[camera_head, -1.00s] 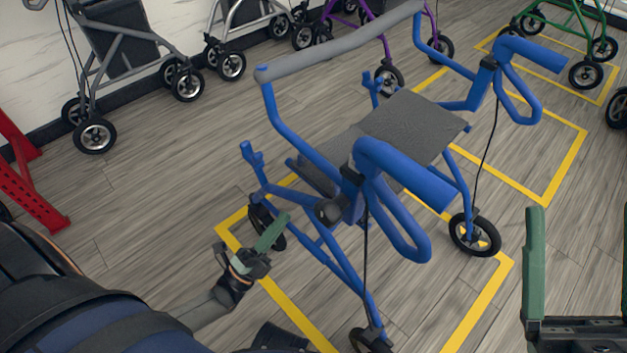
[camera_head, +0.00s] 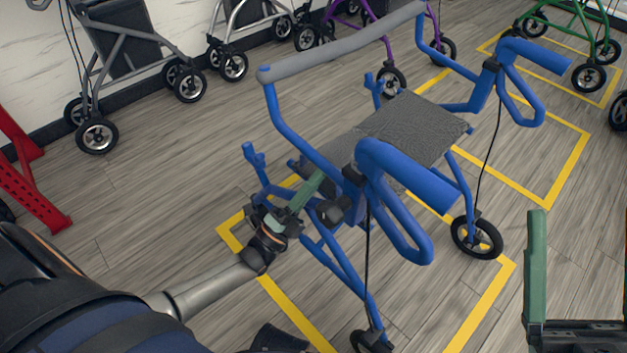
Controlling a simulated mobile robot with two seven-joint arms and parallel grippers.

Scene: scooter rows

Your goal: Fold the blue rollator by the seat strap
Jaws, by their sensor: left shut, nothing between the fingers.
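The blue rollator (camera_head: 290,138) stands unfolded in the middle of the view, with its grey backrest bar (camera_head: 335,50) at the top. Its dark grey seat (camera_head: 415,128) lies spread between the side frames. I cannot make out a separate seat strap; the near handle and frame hide part of the seat. My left gripper (camera_head: 310,186) is shut and empty, its green fingers at the rollator's left side frame, near the left edge of the seat. I cannot tell whether it touches the frame. My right gripper (camera_head: 581,213) is open and empty at the lower right, apart from the rollator.
Yellow floor lines (camera_head: 290,318) box the rollator. A grey rollator (camera_head: 125,65), a purple one (camera_head: 432,25) and a green one (camera_head: 583,28) stand behind. A red metal post (camera_head: 25,185) is at the left. The floor at left centre is clear.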

